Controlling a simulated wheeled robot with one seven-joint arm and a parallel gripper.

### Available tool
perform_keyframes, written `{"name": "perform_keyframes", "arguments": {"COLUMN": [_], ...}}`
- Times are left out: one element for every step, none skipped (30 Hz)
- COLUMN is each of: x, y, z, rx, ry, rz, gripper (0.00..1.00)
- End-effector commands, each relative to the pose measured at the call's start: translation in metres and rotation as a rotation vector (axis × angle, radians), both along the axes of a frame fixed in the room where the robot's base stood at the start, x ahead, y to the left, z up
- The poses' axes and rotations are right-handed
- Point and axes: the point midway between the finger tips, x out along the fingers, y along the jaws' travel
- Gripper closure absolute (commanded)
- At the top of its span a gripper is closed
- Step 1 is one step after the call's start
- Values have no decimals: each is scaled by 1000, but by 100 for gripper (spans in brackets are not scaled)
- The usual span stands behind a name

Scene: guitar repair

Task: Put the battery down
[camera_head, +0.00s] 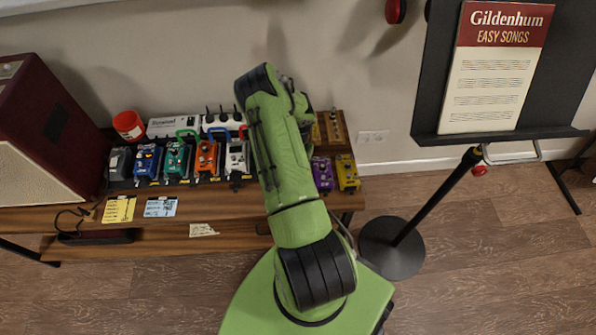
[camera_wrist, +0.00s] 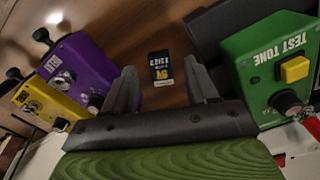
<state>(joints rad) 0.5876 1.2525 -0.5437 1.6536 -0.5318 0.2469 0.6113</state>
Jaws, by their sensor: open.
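The battery (camera_wrist: 161,68) is a small dark block with a yellow and white "9V" label. In the wrist view it lies on the brown wooden surface, beyond and between my fingertips, and appears apart from them. My gripper (camera_wrist: 158,85) is open, with nothing between its two grey fingers. In the head view my green arm reaches over the bench and hides both the gripper and the battery.
In the wrist view a purple pedal (camera_wrist: 82,70) and a yellow pedal (camera_wrist: 42,102) stand left, and a green "TEST TONE" box (camera_wrist: 272,65) stands right. In the head view several pedals line the bench (camera_head: 245,204); a music stand (camera_head: 440,205) is right.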

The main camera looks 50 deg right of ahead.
Motion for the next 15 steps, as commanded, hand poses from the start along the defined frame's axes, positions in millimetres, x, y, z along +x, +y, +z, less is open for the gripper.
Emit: {"name": "perform_keyframes", "arguments": {"x": [0, 0, 0, 0, 0, 0, 0, 0, 0, 0, 0, 0, 0, 0, 0], "y": [0, 0, 0, 0, 0, 0, 0, 0, 0, 0, 0, 0, 0, 0, 0], "z": [-13, -17, -20, -22, -22, -22, -21, -21, -21, -21, -21, -21, -21, -21, -21], "rx": [0, 0, 0, 0, -1, 0, 0, 0, 0, 0, 0, 0, 0, 0, 0], "ry": [2, 2, 2, 2, 2, 1, 1, 1, 1, 1, 1, 1, 1, 1, 1], "rz": [2, 2, 2, 1, 0, 0, 0, 0, 0, 0, 0, 0, 0, 0, 0], "gripper": [42, 42, 42, 42, 42, 42, 42, 42, 42, 42, 45, 51, 56, 60, 67]}}
